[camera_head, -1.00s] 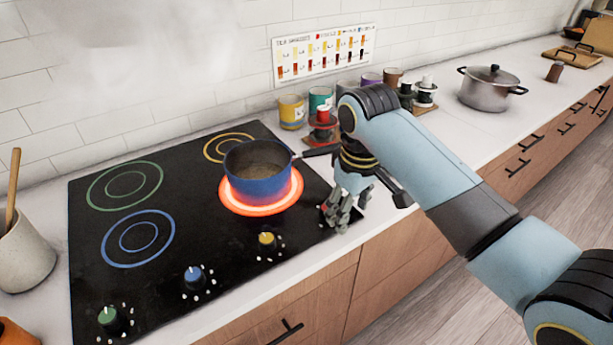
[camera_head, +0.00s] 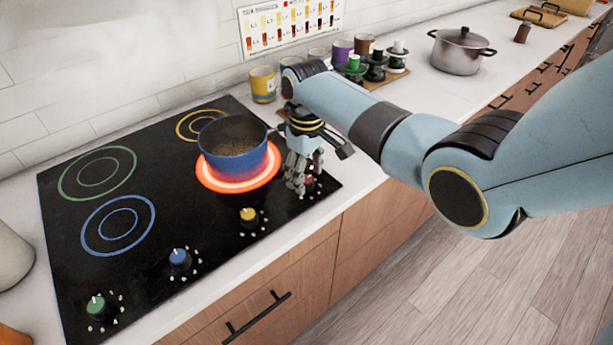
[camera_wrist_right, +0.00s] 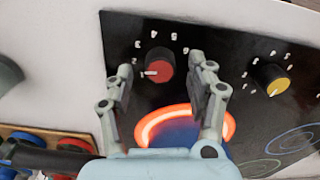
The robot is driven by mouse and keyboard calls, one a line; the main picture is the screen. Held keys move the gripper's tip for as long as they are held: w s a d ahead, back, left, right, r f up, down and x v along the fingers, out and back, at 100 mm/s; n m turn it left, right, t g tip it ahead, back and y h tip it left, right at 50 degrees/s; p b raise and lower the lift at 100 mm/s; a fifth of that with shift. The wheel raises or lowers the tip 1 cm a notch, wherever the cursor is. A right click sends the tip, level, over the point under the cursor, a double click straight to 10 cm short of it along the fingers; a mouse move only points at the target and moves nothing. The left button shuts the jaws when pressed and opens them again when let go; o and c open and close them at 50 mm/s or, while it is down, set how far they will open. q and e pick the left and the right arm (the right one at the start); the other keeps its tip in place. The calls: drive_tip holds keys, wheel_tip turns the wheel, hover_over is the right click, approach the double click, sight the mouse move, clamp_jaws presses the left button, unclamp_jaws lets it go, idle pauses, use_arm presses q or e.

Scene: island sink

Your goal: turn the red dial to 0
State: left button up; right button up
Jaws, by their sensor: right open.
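The red dial (camera_wrist_right: 159,65) is on the black cooktop (camera_wrist_right: 225,45). In the right wrist view its white pointer is toward the picture's left; the small marks around it are hard to read. My right gripper (camera_wrist_right: 161,72) is open, with one finger on each side of the dial in that view; I cannot tell whether they touch it. In the head view the right gripper (camera_head: 299,173) is at the cooktop's right front corner and mostly hides the dial. My left gripper is not in view.
A blue pot (camera_head: 235,146) stands on the glowing red burner (camera_head: 206,181), close to my right gripper. Yellow (camera_head: 249,217), blue (camera_head: 179,260) and green (camera_head: 100,306) dials line the front. Cups (camera_head: 263,84) and a steel pot (camera_head: 461,50) stand farther back.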

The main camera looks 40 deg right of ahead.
drive_tip(key=shift+f, duration=0.8)
drive_tip(key=c, duration=1.1)
drive_tip(key=shift+c, duration=0.2)
